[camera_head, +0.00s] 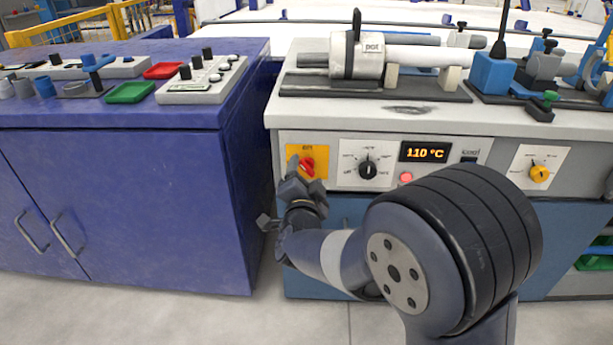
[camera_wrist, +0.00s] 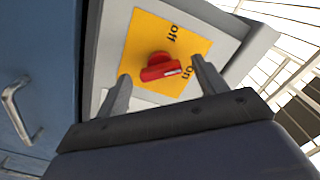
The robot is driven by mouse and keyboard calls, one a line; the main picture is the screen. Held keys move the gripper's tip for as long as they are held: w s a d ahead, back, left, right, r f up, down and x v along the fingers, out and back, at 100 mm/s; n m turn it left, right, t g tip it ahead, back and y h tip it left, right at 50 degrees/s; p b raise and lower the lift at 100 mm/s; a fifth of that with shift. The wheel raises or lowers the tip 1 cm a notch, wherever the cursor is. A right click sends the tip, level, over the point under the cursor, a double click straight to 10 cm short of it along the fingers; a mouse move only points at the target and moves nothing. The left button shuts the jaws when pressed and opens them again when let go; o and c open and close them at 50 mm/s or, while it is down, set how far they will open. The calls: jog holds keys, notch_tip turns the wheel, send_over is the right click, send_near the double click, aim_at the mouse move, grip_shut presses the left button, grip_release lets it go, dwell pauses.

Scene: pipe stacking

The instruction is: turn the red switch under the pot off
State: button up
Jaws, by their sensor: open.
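The red switch (camera_head: 307,166) sits on a yellow plate (camera_head: 296,152) on the front of the white-topped bench, below and left of the pot (camera_head: 357,56). In the wrist view the red switch (camera_wrist: 161,67) lies ahead of my gripper (camera_wrist: 160,72), roughly between its two open fingers. I cannot tell whether either finger touches it. The wrist view shows the words "off" and "on" on the plate; the white mark on the switch points toward the "on" side. In the head view my gripper (camera_head: 293,172) is in front of the plate and partly hides it.
Right of the switch are a black dial (camera_head: 368,170), a display (camera_head: 425,152) reading 110 °C and a pink-red button (camera_head: 405,177). A yellow knob (camera_head: 540,174) is further right. A blue cabinet (camera_head: 215,200) stands left, with a narrow gap between it and the bench.

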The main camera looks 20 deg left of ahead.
jog(key=shift+w+a, duration=0.1)
jog(key=shift+w, duration=0.45)
jog(key=c, duration=1)
jog(key=shift+r+n, duration=0.1)
jog(key=shift+n, duration=0.2)
jog(key=n+p, duration=0.3)
jog(key=n, duration=0.1)
jog(key=shift+n, duration=0.3)
jog(key=n+p, duration=0.2)
jog(key=n, duration=0.2)
jog(key=shift+n+p, duration=0.3)
jog(key=shift+n, duration=0.1)
